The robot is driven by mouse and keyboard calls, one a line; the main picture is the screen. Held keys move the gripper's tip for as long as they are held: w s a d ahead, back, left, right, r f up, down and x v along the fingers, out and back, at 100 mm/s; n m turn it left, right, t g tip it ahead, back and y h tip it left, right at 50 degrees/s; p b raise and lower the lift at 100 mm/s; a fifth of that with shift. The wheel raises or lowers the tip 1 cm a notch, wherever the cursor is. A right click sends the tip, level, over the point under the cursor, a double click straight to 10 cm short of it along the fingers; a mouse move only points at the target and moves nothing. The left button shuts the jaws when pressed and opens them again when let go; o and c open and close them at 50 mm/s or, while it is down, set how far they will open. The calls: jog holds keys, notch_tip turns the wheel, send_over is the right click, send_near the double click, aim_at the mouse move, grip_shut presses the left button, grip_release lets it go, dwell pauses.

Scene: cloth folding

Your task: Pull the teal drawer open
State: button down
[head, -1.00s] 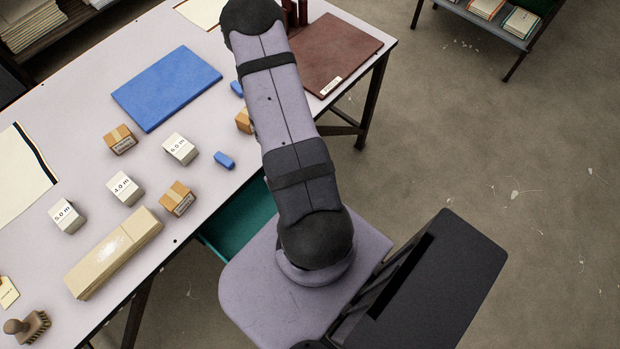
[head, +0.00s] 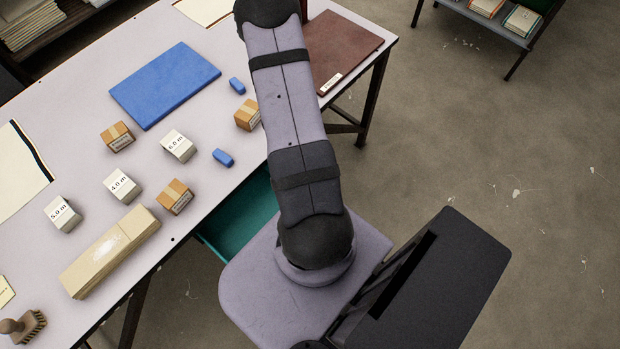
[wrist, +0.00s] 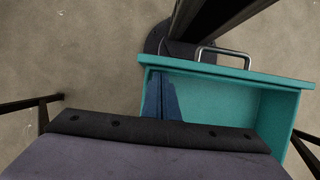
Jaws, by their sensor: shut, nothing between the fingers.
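The teal drawer (wrist: 222,98) stands out from under the table edge in the wrist view, with its inside visible from above. It also shows in the head view (head: 238,218), partly hidden by the tabletop and my arm. Its metal handle (wrist: 223,51) is on the far front panel, and nothing is seen gripping it.
The pale tabletop (head: 95,160) carries a blue folder (head: 165,85), several small boxes, a long tan box (head: 110,250), a brush (head: 25,325) and a dark red folder (head: 340,50). A shelf (head: 490,25) stands at the back right. The floor on the right is clear.

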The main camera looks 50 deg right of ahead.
jog(key=s+b, duration=0.1)
jog(key=s, duration=0.2)
jog(key=shift+a+b, duration=0.1)
jog(key=shift+b, duration=0.3)
jog(key=w+r+p, duration=0.5)
jog(key=w+r, duration=0.2)
jog(key=r, duration=0.2)
jog(key=shift+w+r+p, duration=0.15)
jog(key=shift+w+p, duration=0.15)
jog(key=shift+w, duration=0.05)
dwell(0.4)
